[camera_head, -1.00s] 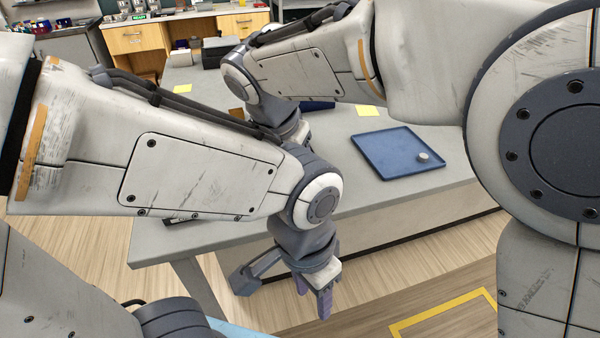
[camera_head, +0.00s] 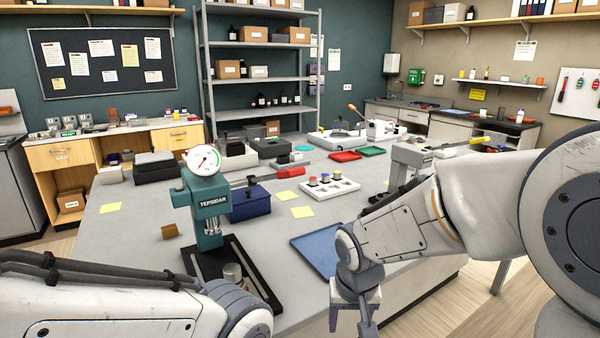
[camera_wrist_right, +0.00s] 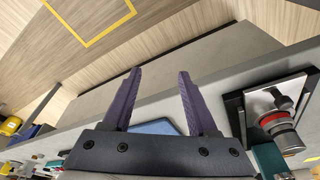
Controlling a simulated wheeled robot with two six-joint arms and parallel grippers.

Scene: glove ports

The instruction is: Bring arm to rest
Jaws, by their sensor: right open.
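My right arm (camera_head: 405,222) comes in from the right in the head view, bent down at its wrist. My right gripper (camera_head: 351,322) hangs at the bottom of that view by the table's front edge, partly cut off. In the right wrist view the gripper (camera_wrist_right: 159,74) has its two purple fingers apart with nothing between them. My left arm (camera_head: 130,305) crosses the lower left corner of the head view. Its gripper is out of frame.
A teal press (camera_head: 208,205) with a gauge stands near the table's front. A blue tray (camera_head: 312,250) lies beside my right arm, partly hidden. A blue box (camera_head: 250,204) and a white holder with colored caps (camera_head: 330,188) stand behind. Floor is free at the right.

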